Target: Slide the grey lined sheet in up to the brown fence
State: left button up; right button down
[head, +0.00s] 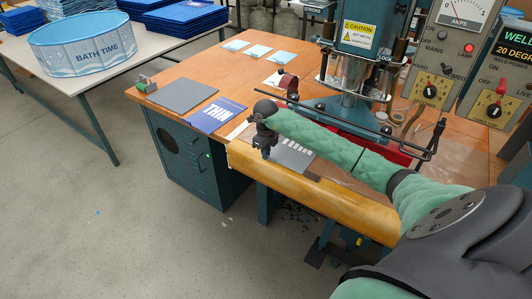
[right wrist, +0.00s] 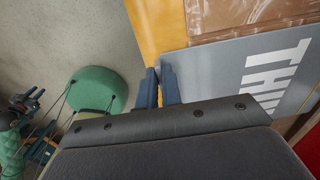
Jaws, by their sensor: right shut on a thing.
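What seems to be my left arm, with a small dark gripper (right wrist: 20,106), shows at the far left of the wrist view, too small to read. I cannot make out the brown fence with certainty.
A rounded yellow wooden front edge (head: 310,193) runs below the sheet. A brown mat (right wrist: 240,14) lies beside the sheet. The press (head: 350,75) stands behind. A blue printed sheet (head: 215,115) and a plain grey sheet (head: 184,95) lie to the left.

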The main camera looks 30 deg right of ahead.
jog(key=shift+d, duration=0.1)
dwell(0.6)
jog(key=c, duration=1.5)
grip_release()
